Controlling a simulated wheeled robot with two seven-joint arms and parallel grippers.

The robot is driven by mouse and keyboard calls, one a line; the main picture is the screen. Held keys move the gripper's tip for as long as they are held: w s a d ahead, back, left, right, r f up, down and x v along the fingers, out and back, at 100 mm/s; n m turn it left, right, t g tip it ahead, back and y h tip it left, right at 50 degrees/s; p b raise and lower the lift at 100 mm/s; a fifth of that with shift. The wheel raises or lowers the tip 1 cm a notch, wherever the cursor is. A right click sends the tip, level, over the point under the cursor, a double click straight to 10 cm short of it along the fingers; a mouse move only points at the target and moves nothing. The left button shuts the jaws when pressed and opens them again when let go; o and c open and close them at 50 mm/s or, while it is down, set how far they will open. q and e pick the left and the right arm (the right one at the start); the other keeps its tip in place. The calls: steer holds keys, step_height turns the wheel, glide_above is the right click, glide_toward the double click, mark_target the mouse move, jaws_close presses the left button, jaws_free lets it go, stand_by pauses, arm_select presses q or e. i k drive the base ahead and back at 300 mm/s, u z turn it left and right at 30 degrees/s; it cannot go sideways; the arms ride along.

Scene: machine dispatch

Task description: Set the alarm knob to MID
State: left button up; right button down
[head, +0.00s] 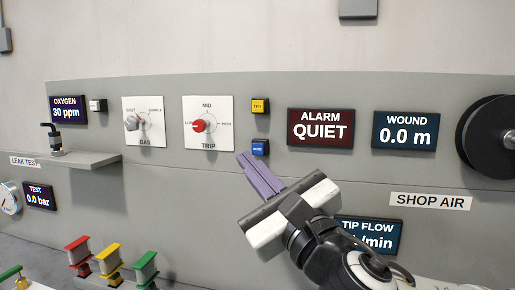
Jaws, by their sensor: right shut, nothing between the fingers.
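A red knob (199,127) sits on a white plate (222,140) labelled TRIP, with LOW at left, MID at top and HIGH at right. The knob appears turned to the left, toward LOW. My right gripper (246,159) is shut and empty, its purple fingers together. Its tips are below and right of the knob, apart from it, just under the blue button (260,147). I cannot tell whether they touch that button. The alarm display (320,127) reads QUIET. My left gripper is not in view.
A yellow button (260,106) sits above the blue one. A GAS selector (134,122) is left of the TRIP plate. A shelf (85,160) juts out at left, and red, yellow and green handles (108,261) stand below. A dark reel (490,138) is at right.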

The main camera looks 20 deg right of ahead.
mark_target(198, 126)
steer(key=k, duration=1)
